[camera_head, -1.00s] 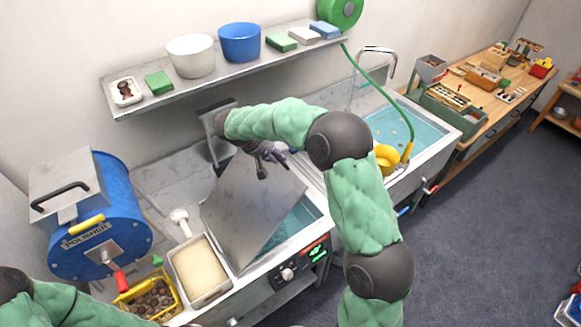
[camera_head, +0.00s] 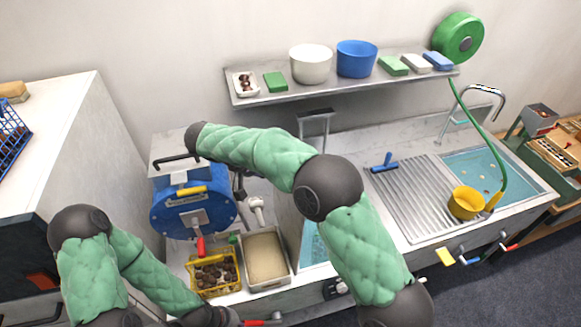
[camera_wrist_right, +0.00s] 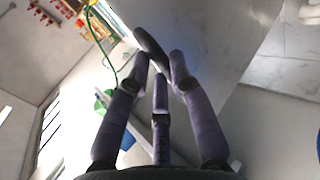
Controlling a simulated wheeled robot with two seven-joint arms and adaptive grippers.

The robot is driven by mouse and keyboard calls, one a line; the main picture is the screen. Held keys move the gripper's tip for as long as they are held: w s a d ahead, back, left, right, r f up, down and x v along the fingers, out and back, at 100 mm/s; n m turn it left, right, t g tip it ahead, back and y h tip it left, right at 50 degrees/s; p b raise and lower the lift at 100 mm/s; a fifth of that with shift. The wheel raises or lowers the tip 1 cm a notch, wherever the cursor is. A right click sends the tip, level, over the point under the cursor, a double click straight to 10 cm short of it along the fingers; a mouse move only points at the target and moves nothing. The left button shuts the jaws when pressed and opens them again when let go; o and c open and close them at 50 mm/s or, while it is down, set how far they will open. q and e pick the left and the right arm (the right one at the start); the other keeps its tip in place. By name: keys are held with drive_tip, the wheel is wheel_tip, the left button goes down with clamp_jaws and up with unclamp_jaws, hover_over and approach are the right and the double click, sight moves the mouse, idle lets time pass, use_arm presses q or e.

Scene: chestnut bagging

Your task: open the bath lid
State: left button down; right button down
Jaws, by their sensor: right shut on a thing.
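The bath lid is a flat grey plate. In the head view it (camera_head: 284,212) stands steeply tilted at the left of the bath, partly hidden behind my right arm. Blue bath water (camera_head: 313,246) shows beside it. In the right wrist view the lid (camera_wrist_right: 215,40) fills the upper middle. My right gripper (camera_wrist_right: 160,72) is shut on the dark lid handle (camera_wrist_right: 148,42).
A blue polisher drum (camera_head: 194,210) stands left of the lid. A yellow basket of chestnuts (camera_head: 214,275) and a pale tray (camera_head: 265,258) sit in front. A shelf (camera_head: 340,88) with bowls runs above. A ribbed drainboard (camera_head: 420,200) and sink with yellow scoop (camera_head: 466,202) lie right.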

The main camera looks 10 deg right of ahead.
drive_tip(key=shift+s+a+f, duration=0.25)
drive_tip(key=shift+a+f, duration=0.5)
drive_tip(key=shift+f, duration=0.1)
drive_tip(key=c, duration=1.1)
unclamp_jaws()
drive_tip(key=shift+w+d+r, duration=0.15)
drive_tip(key=shift+r, duration=0.1)
drive_tip(key=shift+r, duration=0.2)
drive_tip(key=v, duration=1.2)
